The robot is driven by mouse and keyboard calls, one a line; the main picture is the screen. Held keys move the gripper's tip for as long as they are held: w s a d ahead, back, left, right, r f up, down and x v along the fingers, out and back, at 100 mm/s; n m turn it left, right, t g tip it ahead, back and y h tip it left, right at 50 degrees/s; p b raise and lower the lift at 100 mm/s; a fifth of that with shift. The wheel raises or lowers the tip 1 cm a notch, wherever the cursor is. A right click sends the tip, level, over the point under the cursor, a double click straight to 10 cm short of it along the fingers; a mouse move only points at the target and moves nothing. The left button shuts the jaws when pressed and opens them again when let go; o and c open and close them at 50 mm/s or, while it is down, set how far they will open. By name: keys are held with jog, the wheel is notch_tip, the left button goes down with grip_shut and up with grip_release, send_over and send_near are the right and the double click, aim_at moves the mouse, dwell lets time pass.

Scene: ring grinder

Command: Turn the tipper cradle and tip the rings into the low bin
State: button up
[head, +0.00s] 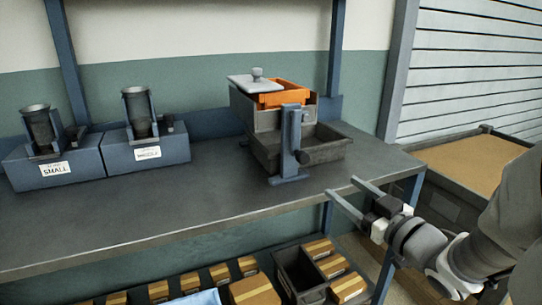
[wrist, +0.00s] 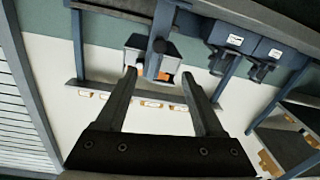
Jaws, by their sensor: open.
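A grey unit stands near the right end of the workbench, with an orange tray (head: 285,95) that looks like the tipper cradle. A blue-grey post (head: 290,145) with a dark round knob (head: 302,157) stands at its front. A low dark open bin (head: 330,149) sits beside and behind the post. No rings can be made out. My gripper (head: 348,190) is open and empty at the bench's front right edge, apart from the post and knob. In the wrist view its spread fingers (wrist: 159,76) frame the post (wrist: 160,35) and some orange (wrist: 165,77) farther off.
A grey lid (head: 256,84) with a knob rests on the unit. Two blue stands with dark cups, one labelled SMALL (head: 55,165), the other (head: 147,150), stand left. Boxes (head: 255,291) fill a lower shelf. A large bin (head: 455,170) stands right. The bench front is clear.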

aim_at(305, 160)
jog(key=x, duration=1.6)
jog(key=shift+w+a, duration=0.15)
jog(key=shift+w, duration=0.1)
grip_shut()
dwell(0.8)
